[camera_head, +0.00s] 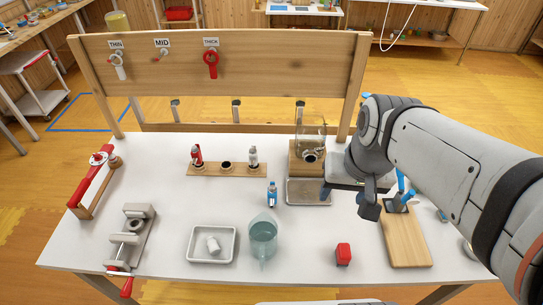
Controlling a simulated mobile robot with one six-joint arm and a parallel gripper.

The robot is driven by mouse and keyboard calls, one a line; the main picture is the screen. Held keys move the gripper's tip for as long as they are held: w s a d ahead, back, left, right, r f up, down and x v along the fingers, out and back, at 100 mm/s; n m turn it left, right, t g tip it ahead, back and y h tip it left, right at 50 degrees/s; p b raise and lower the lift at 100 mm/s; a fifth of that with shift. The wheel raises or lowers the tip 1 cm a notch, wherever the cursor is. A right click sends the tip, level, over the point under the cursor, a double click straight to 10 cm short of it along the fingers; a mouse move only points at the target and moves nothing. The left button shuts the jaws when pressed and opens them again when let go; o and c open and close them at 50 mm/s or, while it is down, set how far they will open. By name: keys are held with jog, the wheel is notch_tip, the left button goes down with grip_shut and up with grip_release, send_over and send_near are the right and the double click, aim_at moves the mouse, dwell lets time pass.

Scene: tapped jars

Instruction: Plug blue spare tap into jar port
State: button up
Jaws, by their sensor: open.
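The blue tap (272,194) stands on the white table near its middle, in front of a small wooden rack. The glass jar (312,135) stands on a wooden stand (299,168) at the back right, with a dark round port (311,156) low on its front. A shallow grey metal tray (309,192) lies before the stand. My gripper (348,199) is open, to the right of the tray and well right of the blue tap. I see nothing held in it. My arm partly covers the area right of the jar.
The rack (216,170) holds a red tap (197,155) and a grey tap (253,155).

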jog(key=shift+o, duration=1.2)
jog(key=w+a+f+m+g+y+b, duration=0.2)
jog(key=a+f+m+g+y+b, duration=0.1)
jog(key=f, duration=0.6)
jog(key=shift+w+a+m+g+y+b, duration=0.45)
jog(key=shift+a+m+b, duration=0.2)
jog(key=shift+b, duration=0.4)
jog(key=m+t+y+b, duration=0.2)
jog(key=m+y+b, duration=0.9)
jog(key=m+y, duration=0.2)
send_near(272, 187)
jog(key=shift+w+a+f, duration=0.2)
jog(key=shift+a+f, duration=0.35)
jog(key=shift+a, duration=0.05)
jog(key=shift+w+a+f, duration=0.2)
jog(key=shift+a+f, duration=0.4)
jog(key=a, duration=0.7)
jog(key=shift+w+a+r, duration=0.15)
jog(key=shift+a+r, duration=0.15)
jog(key=shift+r, duration=0.1)
jog(key=shift+c, duration=0.3)
jog(key=c, duration=1.2)
